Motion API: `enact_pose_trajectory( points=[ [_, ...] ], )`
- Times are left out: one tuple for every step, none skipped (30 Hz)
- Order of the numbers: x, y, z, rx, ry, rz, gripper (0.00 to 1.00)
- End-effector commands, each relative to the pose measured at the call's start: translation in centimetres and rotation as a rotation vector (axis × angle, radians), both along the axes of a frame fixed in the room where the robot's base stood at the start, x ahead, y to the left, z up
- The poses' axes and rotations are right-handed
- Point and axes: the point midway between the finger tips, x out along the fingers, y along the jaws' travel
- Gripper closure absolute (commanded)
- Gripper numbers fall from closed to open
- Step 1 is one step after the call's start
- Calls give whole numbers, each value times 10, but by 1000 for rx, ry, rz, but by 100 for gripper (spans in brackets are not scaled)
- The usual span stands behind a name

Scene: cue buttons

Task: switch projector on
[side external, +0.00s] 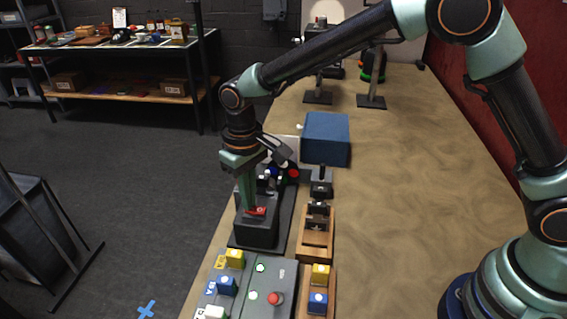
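A dark grey box (257,232) stands on a black base at the left edge of the table, with a small red switch (256,211) on its top. My gripper (248,206) points down from above. Its green fingertips are at the red switch, touching it or just above it; I cannot tell which. The fingers overlap from this side, so their opening is hidden. No label in view marks a projector, so I cannot tell for certain which device is it.
A grey panel (262,290) with yellow, blue, white and red buttons lies in front. Wooden blocks with switches (316,236) stand to the right of the box. A blue box (326,138) sits behind. The table's right side is clear.

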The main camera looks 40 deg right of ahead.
Motion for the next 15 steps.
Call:
enact_pose_trajectory(
  points=[
    [-1,-1,-2,-2,5,0,100],
    [-1,-1,-3,-3,6,0,100],
    [-1,-1,-3,-3,6,0,100],
    [-1,-1,-3,-3,6,0,100],
    [-1,-1,-3,-2,5,0,100],
    [-1,-1,-2,-2,4,0,100],
    [-1,-1,-1,-2,4,0,100],
    [-1,0,1,-2,3,0,100],
    [0,0,3,-1,2,0,100],
    [0,0,6,-1,2,0,100],
    [0,0,8,-1,2,0,100],
    [0,0,11,-1,2,0,100],
    [0,0,13,-1,2,0,100],
    [0,0,15,0,1,0,100],
    [0,0,18,0,1,0,100]
  ],
)
